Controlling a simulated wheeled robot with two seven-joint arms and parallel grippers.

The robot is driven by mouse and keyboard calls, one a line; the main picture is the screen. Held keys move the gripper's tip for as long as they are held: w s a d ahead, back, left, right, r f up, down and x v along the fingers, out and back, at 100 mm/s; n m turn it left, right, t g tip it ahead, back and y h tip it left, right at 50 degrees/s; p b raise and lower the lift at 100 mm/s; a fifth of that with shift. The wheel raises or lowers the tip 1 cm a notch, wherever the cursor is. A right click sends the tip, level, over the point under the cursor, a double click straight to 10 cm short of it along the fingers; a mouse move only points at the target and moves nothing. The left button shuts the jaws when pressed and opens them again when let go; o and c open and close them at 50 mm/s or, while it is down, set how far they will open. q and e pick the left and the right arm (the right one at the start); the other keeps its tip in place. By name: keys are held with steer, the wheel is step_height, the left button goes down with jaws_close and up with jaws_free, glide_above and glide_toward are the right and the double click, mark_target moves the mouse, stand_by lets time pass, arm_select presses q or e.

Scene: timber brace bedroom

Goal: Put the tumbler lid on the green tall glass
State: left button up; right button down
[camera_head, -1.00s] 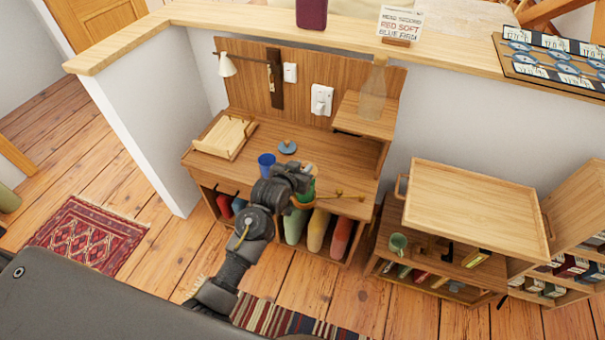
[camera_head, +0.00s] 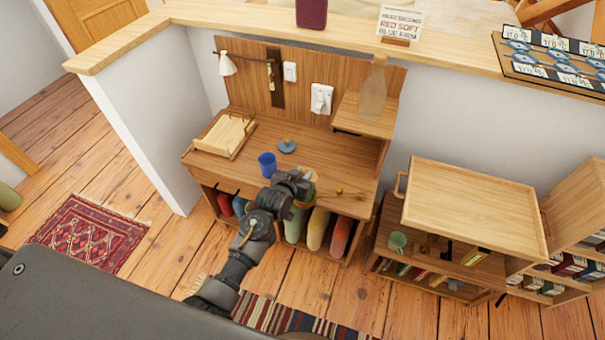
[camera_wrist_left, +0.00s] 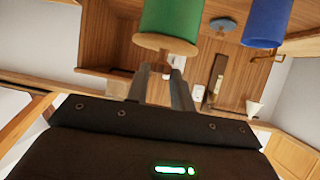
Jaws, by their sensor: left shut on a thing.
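The green tall glass (camera_wrist_left: 172,18) shows near the top of the left wrist view, which looks upside down. A round wooden tumbler lid (camera_wrist_left: 165,43) lies across the glass's mouth end. I cannot tell whether it is fully seated or just above the rim. My left gripper (camera_wrist_left: 166,72) is shut at the lid's outer side, apparently on its knob, which the fingertips hide. In the head view my left gripper (camera_head: 303,184) is over the desk's front part and hides most of the glass. My right gripper is not in view.
A blue cup (camera_head: 267,164) and a blue knobbed disc (camera_head: 287,147) stand on the desk, left of and behind my gripper. A wooden tray (camera_head: 225,136) is at the desk's left. A clear bottle (camera_head: 373,92) stands on the raised shelf. Brass rods (camera_head: 347,194) lie to the right.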

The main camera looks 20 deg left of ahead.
arm_select(q)
steer(key=shift+f, duration=0.15)
steer(key=o, duration=1)
steer(key=shift+r, duration=0.2)
steer(key=v, duration=1.2)
steer(key=shift+r, duration=0.3)
